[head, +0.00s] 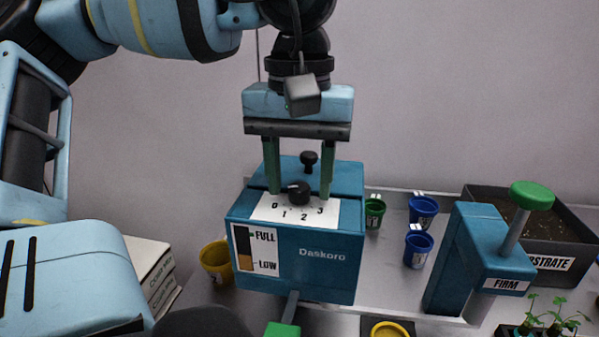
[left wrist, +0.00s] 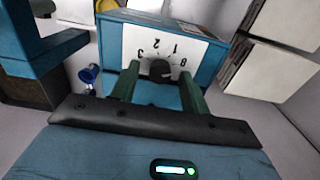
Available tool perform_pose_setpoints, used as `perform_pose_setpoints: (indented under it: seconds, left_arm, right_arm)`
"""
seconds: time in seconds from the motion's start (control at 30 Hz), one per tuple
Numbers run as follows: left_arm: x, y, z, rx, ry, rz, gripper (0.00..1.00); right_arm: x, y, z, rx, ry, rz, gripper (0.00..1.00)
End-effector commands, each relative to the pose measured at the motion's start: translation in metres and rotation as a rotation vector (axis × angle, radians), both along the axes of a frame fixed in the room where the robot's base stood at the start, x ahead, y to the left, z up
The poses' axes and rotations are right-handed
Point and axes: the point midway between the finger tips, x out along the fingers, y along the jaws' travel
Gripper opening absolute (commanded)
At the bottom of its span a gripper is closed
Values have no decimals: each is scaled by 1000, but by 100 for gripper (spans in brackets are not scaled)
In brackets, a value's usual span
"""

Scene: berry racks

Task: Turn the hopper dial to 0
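The blue hopper (head: 330,262), marked Daskoro, stands at the middle of the head view. Its sloping white dial plate (head: 262,208) carries 0 to 3 from left to right. The round black dial (head: 299,194) sits on this plate; where it points is too small to tell surely. My left gripper (head: 299,188) reaches down from above, open, with one green finger on each side of the dial. The left wrist view shows the dial (left wrist: 160,70) between the fingertips of my left gripper (left wrist: 158,72), with gaps on both sides. My right gripper is not in view.
A second black knob (head: 309,158) rises behind the dial. A blue press (head: 470,255) marked FIRM and a dark substrate bin (head: 565,230) stand right. Blue cups (head: 418,248), a green cup (head: 374,212) and a yellow cup (head: 215,260) stand around the hopper. White boxes (head: 150,270) lie left.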

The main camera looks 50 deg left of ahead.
Motion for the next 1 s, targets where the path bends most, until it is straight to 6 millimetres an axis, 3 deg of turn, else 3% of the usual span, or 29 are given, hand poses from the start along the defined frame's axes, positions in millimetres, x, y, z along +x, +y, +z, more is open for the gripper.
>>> perform_pose_setpoints:
  seconds: [0.23, 0.7, 1.0]
  left_arm:
    - [0, 0, 9, 1, 0, 1, 46]
    - [0, 0, 73, 1, -1, 1, 46]
    - [0, 0, 78, -1, 1, 0, 46]
  right_arm:
    - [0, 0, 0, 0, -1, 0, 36]
    - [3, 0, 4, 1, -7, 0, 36]
    - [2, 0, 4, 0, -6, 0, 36]
